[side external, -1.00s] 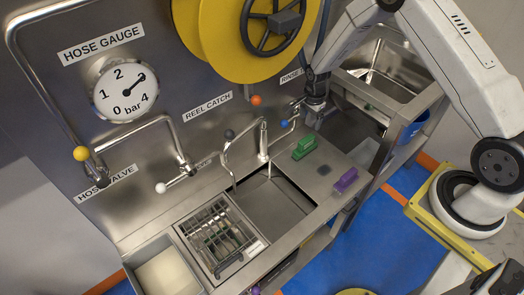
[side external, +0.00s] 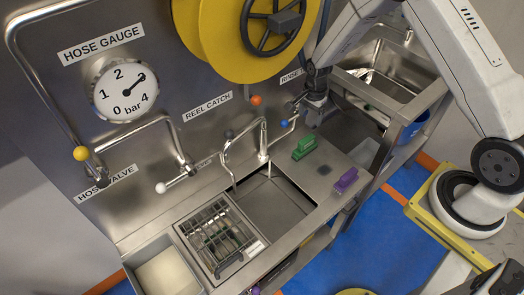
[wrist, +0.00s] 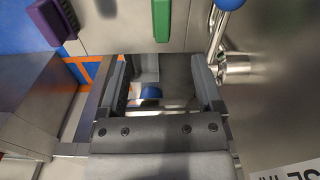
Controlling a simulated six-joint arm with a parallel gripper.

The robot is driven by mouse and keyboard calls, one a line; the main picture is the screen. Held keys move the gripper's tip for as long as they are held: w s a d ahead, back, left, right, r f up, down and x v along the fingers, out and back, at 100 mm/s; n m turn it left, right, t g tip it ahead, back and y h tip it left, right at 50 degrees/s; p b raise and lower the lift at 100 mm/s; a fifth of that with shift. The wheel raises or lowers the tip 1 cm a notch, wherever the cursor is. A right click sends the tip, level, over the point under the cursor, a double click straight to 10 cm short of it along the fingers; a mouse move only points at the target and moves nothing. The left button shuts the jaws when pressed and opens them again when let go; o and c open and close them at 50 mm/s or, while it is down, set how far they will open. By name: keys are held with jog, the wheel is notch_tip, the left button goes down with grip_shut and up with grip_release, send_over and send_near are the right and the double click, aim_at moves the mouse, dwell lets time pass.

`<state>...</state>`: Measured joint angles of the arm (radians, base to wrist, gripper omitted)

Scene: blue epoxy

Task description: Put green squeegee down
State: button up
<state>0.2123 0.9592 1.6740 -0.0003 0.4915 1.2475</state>
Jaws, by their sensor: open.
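The green squeegee (side external: 304,148) lies on the steel counter, right of the sink basin and clear of my gripper. It also shows at the top of the wrist view (wrist: 161,18), beyond the fingertips. My gripper (side external: 313,120) is above the counter, behind the squeegee near the wall. In the wrist view my gripper (wrist: 160,75) has its two fingers wide apart with nothing between them.
A purple block-like tool (side external: 346,179) lies on the counter's front edge. A blue-knobbed lever (side external: 284,123) and a tap (side external: 263,140) stand close to the left. The sink basin (side external: 270,200) and a wire rack (side external: 218,235) are further left.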

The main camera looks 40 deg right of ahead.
jog(key=s+a+r+n+t, duration=0.1)
jog(key=s+a+r+n, duration=0.4)
jog(key=s+r+n, duration=0.3)
jog(key=s+a+r+n+t, duration=0.1)
jog(key=s+a+r+n, duration=0.4)
jog(key=s+r+n, duration=0.3)
jog(key=shift+s+r+n, duration=0.4)
jog(key=shift+s+r, duration=0.45)
jog(key=shift+s, duration=0.1)
jog(key=shift+c, duration=0.5)
jog(key=shift+w, duration=0.15)
